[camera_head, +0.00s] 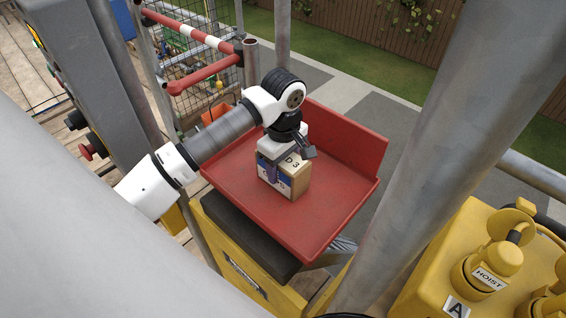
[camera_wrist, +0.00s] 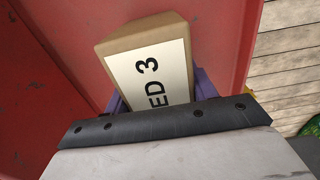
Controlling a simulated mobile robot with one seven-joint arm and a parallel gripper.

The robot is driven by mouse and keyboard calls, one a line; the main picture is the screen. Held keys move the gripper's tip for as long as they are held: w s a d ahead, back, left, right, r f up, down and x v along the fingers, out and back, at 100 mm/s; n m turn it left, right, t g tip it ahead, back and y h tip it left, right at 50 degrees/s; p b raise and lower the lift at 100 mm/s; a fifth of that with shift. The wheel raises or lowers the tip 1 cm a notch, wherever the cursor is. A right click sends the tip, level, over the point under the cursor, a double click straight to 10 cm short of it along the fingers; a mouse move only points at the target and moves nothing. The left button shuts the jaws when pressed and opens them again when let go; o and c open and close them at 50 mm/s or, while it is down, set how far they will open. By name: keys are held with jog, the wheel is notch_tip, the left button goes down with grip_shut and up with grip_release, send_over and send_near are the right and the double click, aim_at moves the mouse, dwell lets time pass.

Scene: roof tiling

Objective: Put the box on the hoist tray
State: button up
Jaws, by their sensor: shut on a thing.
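The gripper (camera_wrist: 157,98) hides the box's near part there.
The tray has raised red walls at the back and right. A grey post (camera_head: 425,150) stands to the right of it. A yellow hoist box (camera_head: 430,265) with plugs is at lower right. A red and white barrier (camera_head: 190,35) stands behind on the left. Tray floor in front of the box is clear.

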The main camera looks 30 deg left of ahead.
jog(key=shift+f+b, duration=0.15)
jog(key=shift+b, duration=0.15)
jog(key=o, duration=1.5)
jog(key=shift+c, duration=0.2)
jog(key=shift+r+p, duration=0.35)
jog(key=shift+p, duration=0.1)
jog(key=shift+r+b, duration=0.35)
jog(key=shift+b, duration=0.2)
notch_tip(320, 180, up, 11)
jog(key=b, duration=0.2)
jog(key=shift+b, duration=0.4)
